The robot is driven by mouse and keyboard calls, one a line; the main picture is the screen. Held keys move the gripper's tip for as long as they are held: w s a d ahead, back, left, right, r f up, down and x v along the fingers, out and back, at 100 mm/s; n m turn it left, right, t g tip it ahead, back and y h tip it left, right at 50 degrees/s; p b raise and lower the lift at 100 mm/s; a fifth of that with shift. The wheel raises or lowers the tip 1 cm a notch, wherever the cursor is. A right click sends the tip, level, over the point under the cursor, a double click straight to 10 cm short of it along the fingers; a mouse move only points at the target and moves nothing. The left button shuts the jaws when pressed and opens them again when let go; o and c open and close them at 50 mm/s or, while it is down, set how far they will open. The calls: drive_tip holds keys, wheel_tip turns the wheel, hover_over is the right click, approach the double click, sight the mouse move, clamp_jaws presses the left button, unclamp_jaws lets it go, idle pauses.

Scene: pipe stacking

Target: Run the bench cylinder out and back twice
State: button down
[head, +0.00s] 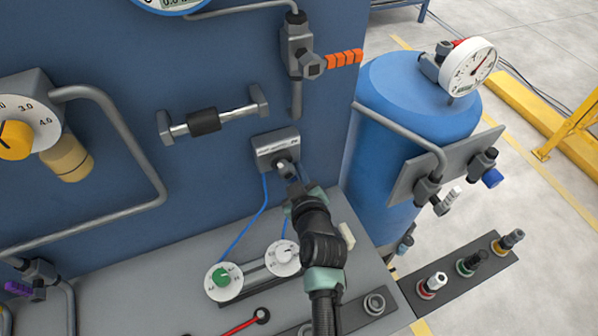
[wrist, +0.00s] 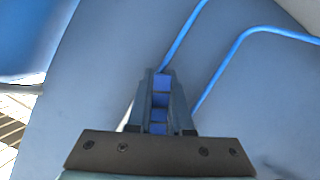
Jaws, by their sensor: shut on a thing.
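A black sleeve (head: 204,121) sits near the middle of a bright horizontal rod between two grey end brackets on the blue panel; it looks like the bench cylinder. Right of it and lower is a grey valve block (head: 275,146) with a short lever (head: 286,168). My gripper (head: 294,185) is at this lever, shut on it as far as I can tell; the fingers and wrist hide the contact. In the wrist view my gripper (wrist: 160,100) shows its fingers close together with blue between them; the lever is not clear there.
Blue tubes (head: 263,205) run down from the valve block to two dials, one with a green knob (head: 222,277). An orange-handled valve (head: 345,58) is above right. A blue tank (head: 408,110) stands to the right. A red wrench (head: 240,326) lies on the bench.

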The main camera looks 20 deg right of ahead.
drive_tip(key=a+m+y+b, duration=0.1)
drive_tip(key=m, duration=0.1)
drive_tip(key=a+f+m+y+b, duration=0.1)
drive_tip(key=a, duration=0.1)
drive_tip(key=shift+s+m+y+b, duration=0.1)
drive_tip(key=shift+m+y+b, duration=0.2)
drive_tip(key=shift+m+y, duration=0.1)
drive_tip(key=shift+a+r+m+y+b, duration=0.3)
drive_tip(key=shift+a+m+y+b, duration=0.2)
drive_tip(key=shift+a+m+y, duration=0.45)
drive_tip(key=shift+a+r+m+y+b, duration=0.3)
drive_tip(key=shift+a+m+y+b, duration=0.3)
drive_tip(key=shift+m, duration=0.55)
drive_tip(key=shift+a, duration=0.15)
drive_tip(key=c, duration=0.8)
unclamp_jaws()
drive_tip(key=shift+s, duration=0.1)
drive_tip(key=b+v, duration=0.1)
drive_tip(key=v, duration=1.2)
drive_tip(key=shift+a+r, duration=0.1)
